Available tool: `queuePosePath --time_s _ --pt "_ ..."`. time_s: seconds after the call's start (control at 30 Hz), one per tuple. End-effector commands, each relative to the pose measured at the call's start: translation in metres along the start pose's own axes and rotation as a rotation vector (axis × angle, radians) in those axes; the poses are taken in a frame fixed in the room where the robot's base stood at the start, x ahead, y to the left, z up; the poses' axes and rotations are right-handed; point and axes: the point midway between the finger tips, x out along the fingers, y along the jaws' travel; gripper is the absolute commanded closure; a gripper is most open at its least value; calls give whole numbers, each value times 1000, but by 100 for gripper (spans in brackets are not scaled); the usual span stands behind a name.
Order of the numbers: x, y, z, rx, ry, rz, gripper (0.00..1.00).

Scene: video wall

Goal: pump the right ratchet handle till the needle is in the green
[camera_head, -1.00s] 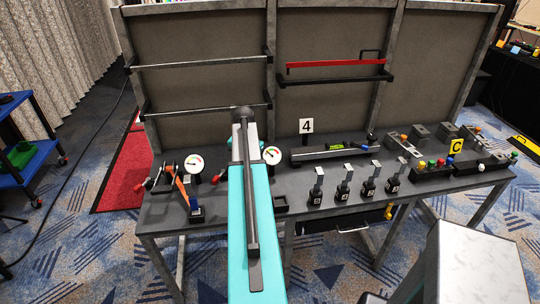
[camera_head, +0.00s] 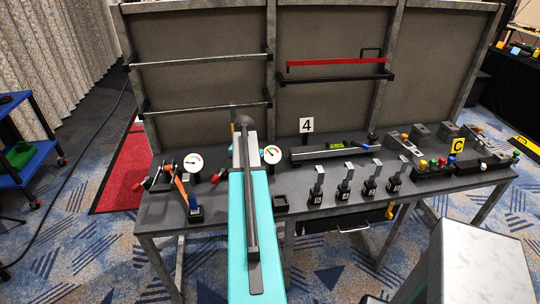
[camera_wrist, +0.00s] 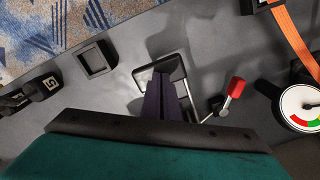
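My gripper's dark fingers (camera_wrist: 166,84) lie side by side with little gap, over a black metal frame (camera_wrist: 178,66), apart from the red grip. I cannot tell whether they touch the frame. My arm hides the gripper in the head view. The right gauge (camera_head: 272,155) stands beside my arm; its needle is too small to read there.
The left gauge (camera_head: 194,162) and orange strap (camera_head: 181,190) are to the left; this gauge also shows in the wrist view (camera_wrist: 300,106). A square black holder (camera_wrist: 97,60) is close by. Several small levers (camera_head: 344,184) stand to the right. A sign "4" (camera_head: 306,125) stands behind.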

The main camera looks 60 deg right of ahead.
Motion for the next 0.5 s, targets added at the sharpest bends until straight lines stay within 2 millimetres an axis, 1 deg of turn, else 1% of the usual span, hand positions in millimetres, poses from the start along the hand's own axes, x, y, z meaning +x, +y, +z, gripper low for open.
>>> queuePosePath --time_s 0.03,0.5 --pt "5 0 -1 0 3 -1 100" --pt "30 0 -1 0 3 0 100"
